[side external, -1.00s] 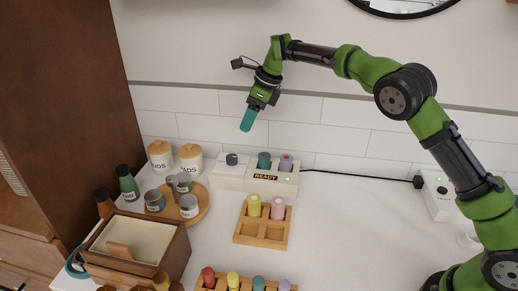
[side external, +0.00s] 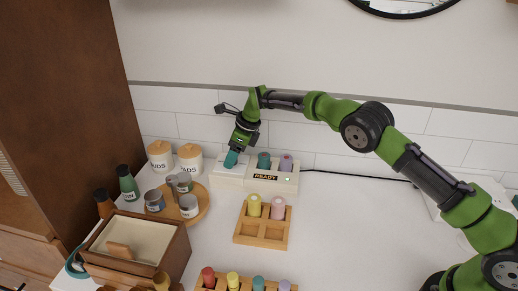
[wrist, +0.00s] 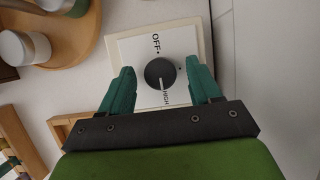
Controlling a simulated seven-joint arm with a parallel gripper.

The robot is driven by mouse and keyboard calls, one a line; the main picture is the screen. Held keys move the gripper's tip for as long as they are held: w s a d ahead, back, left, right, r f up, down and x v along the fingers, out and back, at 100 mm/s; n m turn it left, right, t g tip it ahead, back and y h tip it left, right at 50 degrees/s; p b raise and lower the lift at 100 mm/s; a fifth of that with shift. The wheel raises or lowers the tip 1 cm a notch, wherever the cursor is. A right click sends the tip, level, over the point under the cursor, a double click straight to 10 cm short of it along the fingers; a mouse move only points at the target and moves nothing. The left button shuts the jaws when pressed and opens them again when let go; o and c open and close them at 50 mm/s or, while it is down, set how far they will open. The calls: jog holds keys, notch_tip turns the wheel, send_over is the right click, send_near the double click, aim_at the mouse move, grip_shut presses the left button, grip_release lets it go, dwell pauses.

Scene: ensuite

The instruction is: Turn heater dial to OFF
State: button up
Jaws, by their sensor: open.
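The heater dial (wrist: 160,73) is a round dark knob with a white pointer line on a pale square plate in the wrist view. The pointer points toward the HIGH label (wrist: 166,98); the OFF label (wrist: 156,41) is on the opposite side. My gripper (wrist: 159,82) is open, with one teal finger on each side of the dial and gaps visible between fingers and knob. In the side view my gripper (side external: 231,160) is low over the left end of the white heater box (side external: 228,180) and hides the dial there.
Two rollers, teal (side external: 264,160) and mauve (side external: 286,162), stand in the heater beside a READY display (side external: 266,177). A round wooden tray (side external: 205,205) with tins is to the left. A wooden rack (side external: 262,240) stands in front. The right counter is mostly clear.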

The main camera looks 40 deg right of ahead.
jog(key=c, duration=1)
jog(key=shift+n+g+y, duration=0.4)
jog(key=shift+n+g, duration=0.1)
jog(key=shift+n, duration=1.1)
jog(key=shift+c, duration=0.2)
jog(key=o, duration=1)
jog(key=shift+o, duration=0.2)
jog(key=v, duration=1.7)
